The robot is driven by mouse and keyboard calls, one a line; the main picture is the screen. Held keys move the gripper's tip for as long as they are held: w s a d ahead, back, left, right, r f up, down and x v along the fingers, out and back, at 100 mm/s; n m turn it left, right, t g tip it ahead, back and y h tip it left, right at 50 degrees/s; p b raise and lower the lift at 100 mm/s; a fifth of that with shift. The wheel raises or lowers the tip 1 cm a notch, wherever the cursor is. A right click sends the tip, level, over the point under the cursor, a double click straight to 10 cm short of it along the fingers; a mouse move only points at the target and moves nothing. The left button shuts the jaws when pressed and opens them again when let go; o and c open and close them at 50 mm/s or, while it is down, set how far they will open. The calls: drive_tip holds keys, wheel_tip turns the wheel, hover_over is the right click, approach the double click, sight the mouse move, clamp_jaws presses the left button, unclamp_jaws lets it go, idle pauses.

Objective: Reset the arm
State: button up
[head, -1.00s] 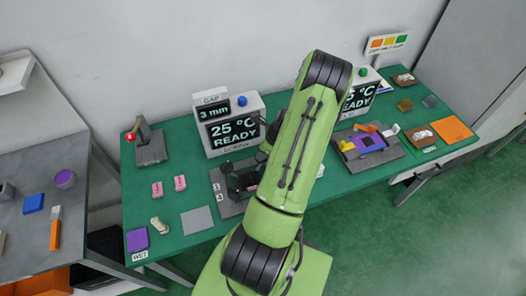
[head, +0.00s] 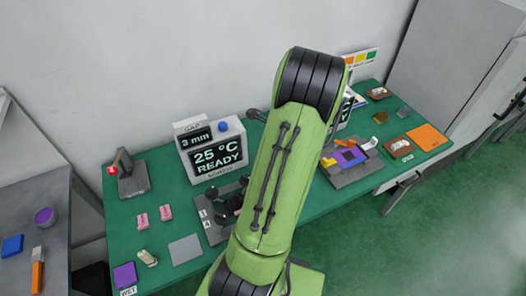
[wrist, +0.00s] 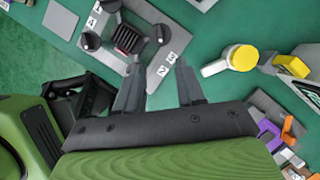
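My gripper (wrist: 160,82) shows in the wrist view with its two dark fingers apart and nothing between them. It is above the green bench, beside a grey plate (wrist: 160,68) with black knobs and a dark ribbed block (wrist: 127,40). My green arm (head: 285,150) rises across the middle of the head view and hides part of the bench. The same plate (head: 213,231) shows just left of the arm there, partly covered. My gripper is mostly hidden behind the arm in the head view.
A display unit (head: 212,155) reading 25 °C READY stands left of my arm; a second is mostly hidden. A red-knobbed lever (head: 125,172) stands at the bench's left. A fixture with a purple part (head: 350,157) lies right. A yellow-capped white cylinder (wrist: 241,61) shows in the wrist view.

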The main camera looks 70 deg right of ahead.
drive_tip(key=shift+s+r, duration=0.2)
drive_tip(key=shift+r, duration=0.2)
idle(0.3)
